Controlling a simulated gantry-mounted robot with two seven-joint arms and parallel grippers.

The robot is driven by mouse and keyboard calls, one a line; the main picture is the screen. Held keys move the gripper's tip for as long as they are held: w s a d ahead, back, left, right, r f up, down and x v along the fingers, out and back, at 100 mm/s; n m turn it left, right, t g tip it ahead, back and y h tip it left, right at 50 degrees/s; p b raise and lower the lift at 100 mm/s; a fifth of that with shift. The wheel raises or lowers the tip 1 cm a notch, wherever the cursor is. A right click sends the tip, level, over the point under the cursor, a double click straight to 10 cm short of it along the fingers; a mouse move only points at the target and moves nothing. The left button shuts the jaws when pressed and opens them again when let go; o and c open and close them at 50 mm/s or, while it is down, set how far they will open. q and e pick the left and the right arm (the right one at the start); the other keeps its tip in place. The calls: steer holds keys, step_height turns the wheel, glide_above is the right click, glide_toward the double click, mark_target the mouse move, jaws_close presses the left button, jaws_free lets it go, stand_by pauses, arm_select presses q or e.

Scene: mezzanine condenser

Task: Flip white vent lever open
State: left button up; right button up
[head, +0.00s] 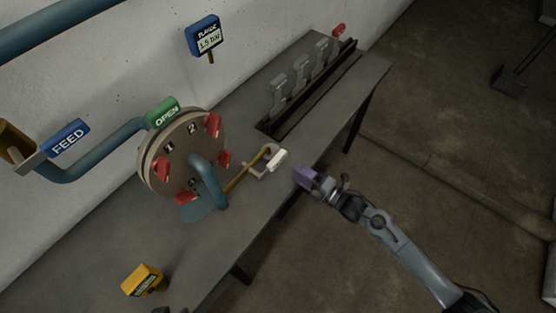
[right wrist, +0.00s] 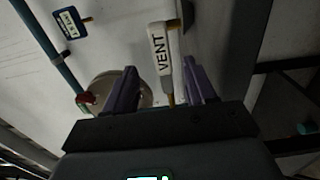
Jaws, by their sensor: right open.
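The white vent lever (head: 277,160) sits at the end of a brass-coloured pipe, near the front edge of the grey bench. In the right wrist view its white handle (right wrist: 159,52), marked VENT, stands roughly upright in the picture, in line with the gap between my fingers. My right gripper (head: 306,177), with purple fingers, is open and empty just right of the lever in the head view, with a small gap between them. The fingers also show in the right wrist view (right wrist: 162,72), one on each side of the handle in the picture.
A round dial (head: 183,158) with red clips and a blue bent pipe (head: 208,183) stand left of the lever. A rack with grey upright levers (head: 299,83) is behind. A yellow box (head: 142,280) is at front left. Open floor (head: 440,130) lies right of the bench.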

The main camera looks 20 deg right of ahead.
mark_target(280, 161)
steer(key=b+x, duration=0.1)
steer(key=x, duration=0.8)
steer(key=shift+w+a, duration=0.1)
steer(key=shift+a, duration=0.15)
jaws_close()
